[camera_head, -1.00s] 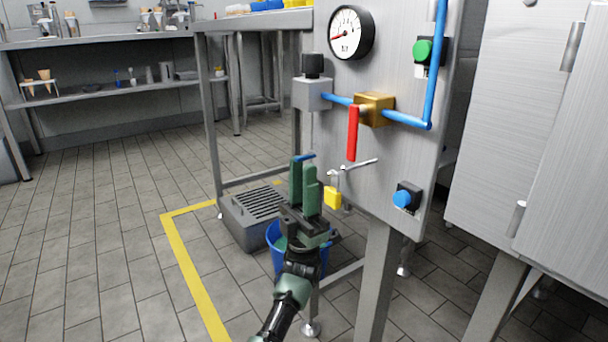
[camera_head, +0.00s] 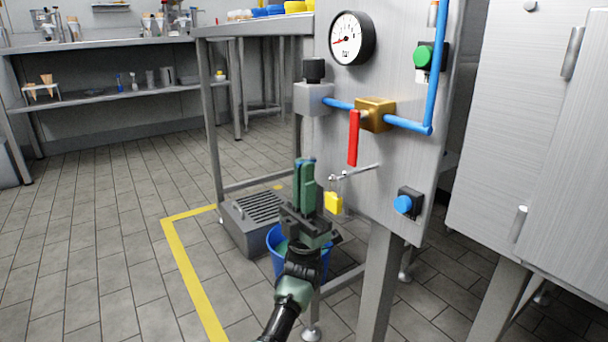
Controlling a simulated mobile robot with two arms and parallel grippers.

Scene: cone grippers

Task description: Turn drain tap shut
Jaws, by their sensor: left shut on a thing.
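The drain tap shows only as a bit of its blue handle (camera_head: 311,160) at the tips of my left gripper (camera_head: 304,172). It is to the left of the steel panel, below the grey box with the black knob. My left gripper is upright, its green fingers shut on the blue handle. The fingers hide most of the tap, so I cannot tell how far it is turned. My right gripper is not in view.
The steel panel (camera_head: 390,175) carries a red lever (camera_head: 353,138) hanging down from a brass valve (camera_head: 375,114), a gauge (camera_head: 350,38) and a yellow padlock (camera_head: 333,202) on a rod. A blue bucket (camera_head: 277,262) and a grated grey box (camera_head: 248,237) stand below. Floor at left is clear.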

